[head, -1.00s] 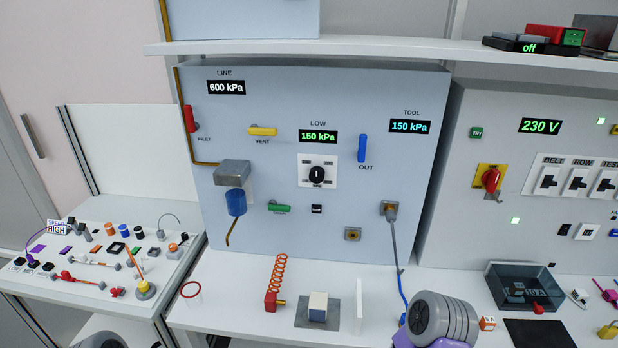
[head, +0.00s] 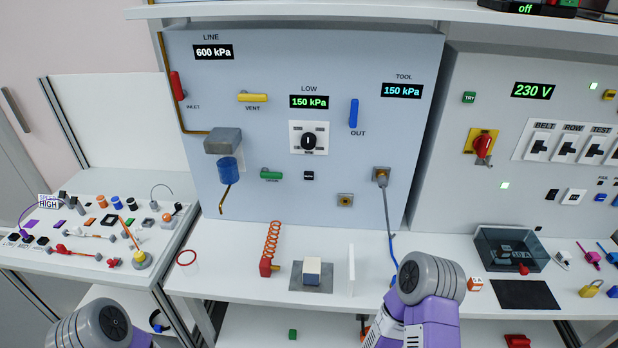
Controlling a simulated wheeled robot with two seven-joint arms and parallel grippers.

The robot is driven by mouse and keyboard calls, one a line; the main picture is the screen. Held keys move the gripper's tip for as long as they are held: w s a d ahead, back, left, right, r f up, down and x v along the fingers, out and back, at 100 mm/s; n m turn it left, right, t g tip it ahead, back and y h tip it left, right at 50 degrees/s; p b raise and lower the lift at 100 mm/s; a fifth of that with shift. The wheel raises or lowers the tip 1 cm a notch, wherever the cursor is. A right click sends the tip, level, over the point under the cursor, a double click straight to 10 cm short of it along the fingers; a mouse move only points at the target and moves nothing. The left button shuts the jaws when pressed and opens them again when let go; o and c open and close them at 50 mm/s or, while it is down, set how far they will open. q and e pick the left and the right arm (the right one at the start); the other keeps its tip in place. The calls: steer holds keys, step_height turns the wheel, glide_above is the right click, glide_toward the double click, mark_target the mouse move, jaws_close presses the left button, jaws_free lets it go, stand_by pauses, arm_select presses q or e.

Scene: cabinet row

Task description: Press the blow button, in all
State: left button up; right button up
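A pale blue air panel (head: 300,90) stands upright at the centre. No button on it reads clearly as "blow". A small green block (head: 292,334) shows on the shelf under the bench. The LINE display shows 600 kPa, LOW and TOOL show 150 kPa. Only rounded grey and purple parts of my two arms show along the bottom edge, left and right. Neither gripper's fingers are in view.
The bench (head: 225,275) before the panel holds a red coiled hose (head: 271,243), a block on a grey plate (head: 312,270) and an upright white plate (head: 351,270). A grey hose (head: 387,215) hangs from the panel. A shelf (head: 350,14) overhangs the panel.

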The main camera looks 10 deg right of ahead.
jaws_close()
stand_by(0.6)
stand_by(0.7)
